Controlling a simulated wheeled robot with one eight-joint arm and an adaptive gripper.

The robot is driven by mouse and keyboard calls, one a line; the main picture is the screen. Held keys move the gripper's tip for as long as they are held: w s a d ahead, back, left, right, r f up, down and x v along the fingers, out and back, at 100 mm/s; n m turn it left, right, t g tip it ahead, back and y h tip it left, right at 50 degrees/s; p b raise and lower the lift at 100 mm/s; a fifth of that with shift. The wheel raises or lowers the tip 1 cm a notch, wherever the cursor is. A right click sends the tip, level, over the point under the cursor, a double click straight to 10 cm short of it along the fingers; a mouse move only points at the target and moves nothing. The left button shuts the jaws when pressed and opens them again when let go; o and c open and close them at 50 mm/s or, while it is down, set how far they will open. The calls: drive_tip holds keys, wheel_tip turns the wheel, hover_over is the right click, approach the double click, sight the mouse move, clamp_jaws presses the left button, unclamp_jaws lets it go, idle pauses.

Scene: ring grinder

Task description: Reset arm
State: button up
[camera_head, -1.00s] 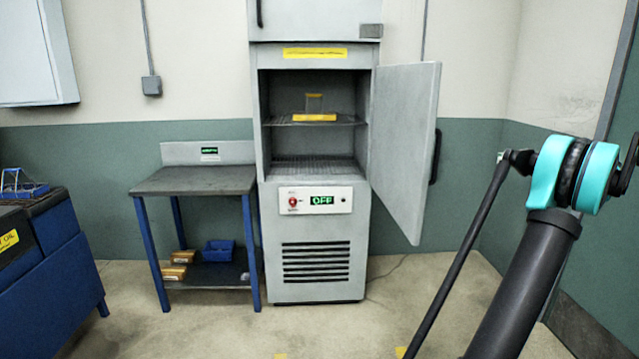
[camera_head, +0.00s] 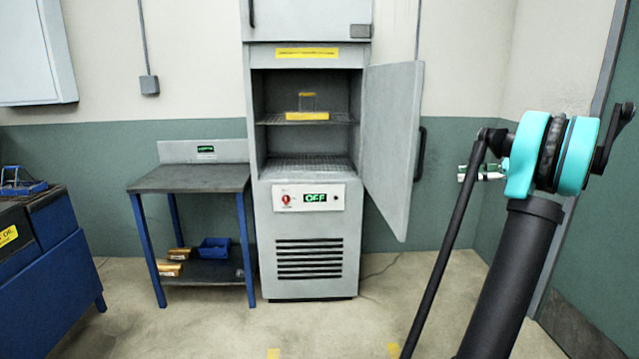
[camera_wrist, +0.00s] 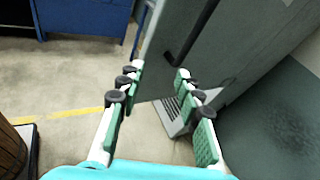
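My gripper (camera_wrist: 160,95) is open and empty in the wrist view, its two green-padded fingers spread apart. Beyond the fingers in the wrist view are the floor and the grey cabinet door (camera_wrist: 185,40). In the head view the cabinet (camera_head: 310,235) stands in the middle with its door (camera_head: 390,150) swung open to the right. A clear container with a yellow base (camera_head: 307,115) sits on the upper wire shelf. The cabinet's display reads OFF.
A workbench (camera_head: 190,180) with blue legs stands left of the cabinet, with a blue bin (camera_head: 214,248) on its lower shelf. A blue cabinet with a dark top (camera_head: 50,265) is at the far left. Floor in front is clear. The open door juts toward my arm.

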drive_tip(key=s+a+f+n+g+h, duration=0.25)
drive_tip(key=s+a+f+n, duration=0.2)
drive_tip(key=a+f, duration=0.5)
drive_tip(key=s+a+f+n+g+h, duration=0.1)
drive_tip(key=s+a+f+n+h, duration=0.35)
drive_tip(key=a, duration=0.85)
drive_tip(key=s+a+f+n+h, duration=0.2)
drive_tip(key=s+f+n, duration=0.4)
drive_tip(key=s+f, duration=0.3)
drive_tip(key=s+a+f+n+h, duration=0.2)
drive_tip(key=s+f+n+h, duration=0.2)
drive_tip(key=s+f, duration=0.5)
drive_tip(key=s+n, duration=0.2)
drive_tip(key=s, duration=0.2)
drive_tip(key=shift+s+a+n, duration=0.25)
drive_tip(key=shift+n, duration=0.15)
